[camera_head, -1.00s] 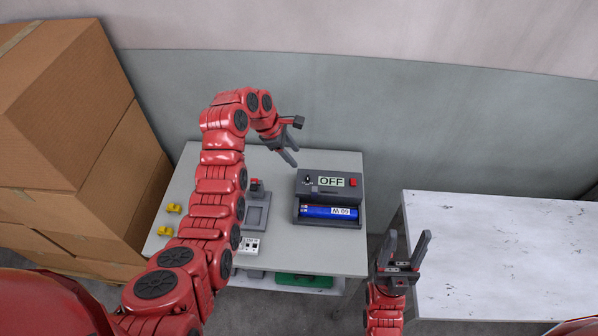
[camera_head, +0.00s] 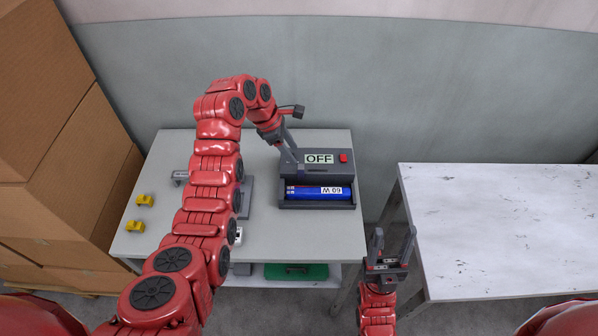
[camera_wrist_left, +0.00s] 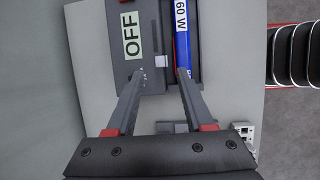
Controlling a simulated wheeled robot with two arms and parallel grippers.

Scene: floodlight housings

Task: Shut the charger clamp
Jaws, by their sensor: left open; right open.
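The dark grey charger (camera_head: 322,174) sits on the left table, with an OFF display and a red button (camera_head: 343,157). A blue battery (camera_head: 318,193) marked 60 W lies in its front trough; it also shows in the left wrist view (camera_wrist_left: 182,48). My left gripper (camera_head: 290,154) is open at the charger's left end. In the left wrist view its fingers (camera_wrist_left: 158,73) straddle a small light grey tab (camera_wrist_left: 161,61), perhaps the clamp's handle; contact cannot be told. In the head view the gripper hides it. My right gripper (camera_head: 394,235) is open, empty, and away from the charger.
Two yellow pieces (camera_head: 140,213) lie at the left of the table (camera_head: 290,240). A grey fixture (camera_head: 245,197) is partly behind my left arm. A green item (camera_head: 296,271) lies on the lower shelf. A bare white table (camera_head: 500,230) stands right; cardboard boxes (camera_head: 60,160) stand left.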

